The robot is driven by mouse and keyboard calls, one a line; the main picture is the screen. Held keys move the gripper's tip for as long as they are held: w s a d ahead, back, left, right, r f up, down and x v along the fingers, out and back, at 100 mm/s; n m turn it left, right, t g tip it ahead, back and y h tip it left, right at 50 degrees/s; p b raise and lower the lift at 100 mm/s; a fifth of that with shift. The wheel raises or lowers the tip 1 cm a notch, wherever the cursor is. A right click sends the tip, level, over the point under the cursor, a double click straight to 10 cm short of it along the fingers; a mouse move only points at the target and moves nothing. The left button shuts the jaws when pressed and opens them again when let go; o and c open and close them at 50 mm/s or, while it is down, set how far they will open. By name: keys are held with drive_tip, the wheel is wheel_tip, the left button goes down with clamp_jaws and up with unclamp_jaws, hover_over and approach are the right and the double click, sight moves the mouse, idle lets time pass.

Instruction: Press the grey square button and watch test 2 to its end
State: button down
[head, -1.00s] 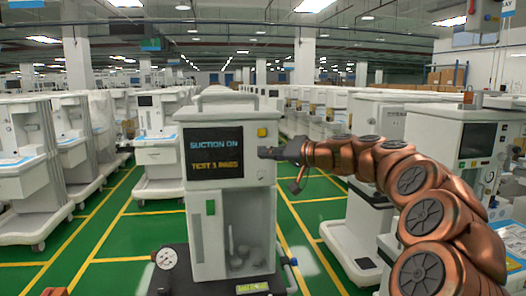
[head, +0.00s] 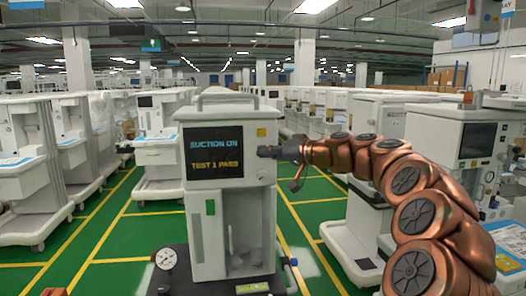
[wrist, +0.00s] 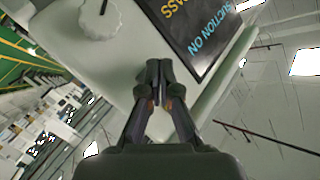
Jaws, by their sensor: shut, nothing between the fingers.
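The white suction unit (head: 235,185) stands upright in the middle of the head view. Its dark screen (head: 214,152) reads "SUCTION ON" in blue and "TEST 1 PASS" in yellow. The screen also shows, turned round, in the wrist view (wrist: 200,28). A yellow square (head: 262,132) is right of the screen. In the wrist view the fingertips (wrist: 159,70) are together before the pale panel. I cannot tell whether they touch it. I cannot make out a grey square button; the fingers cover part of the panel.
A pale round knob (wrist: 98,18) is on the panel in the wrist view. A green switch (head: 210,207) is lower on the unit's front. A round gauge (head: 166,258) stands at the base's left. White carts (head: 160,150) line both sides over green floor with yellow lines.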

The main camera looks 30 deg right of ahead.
drive_tip(key=shift+w+d, duration=0.2)
drive_tip(key=shift+w, duration=0.2)
idle(0.7)
drive_tip(key=shift+s, duration=0.1)
drive_tip(key=shift+s+a+b, duration=0.35)
drive_tip(key=shift+s+b, duration=0.35)
idle(0.3)
drive_tip(key=s+b, duration=0.1)
drive_tip(key=s+a, duration=0.1)
drive_tip(key=s, duration=0.1)
drive_tip(key=s+a+b, duration=0.1)
drive_tip(key=shift+s+b, duration=0.3)
idle(0.8)
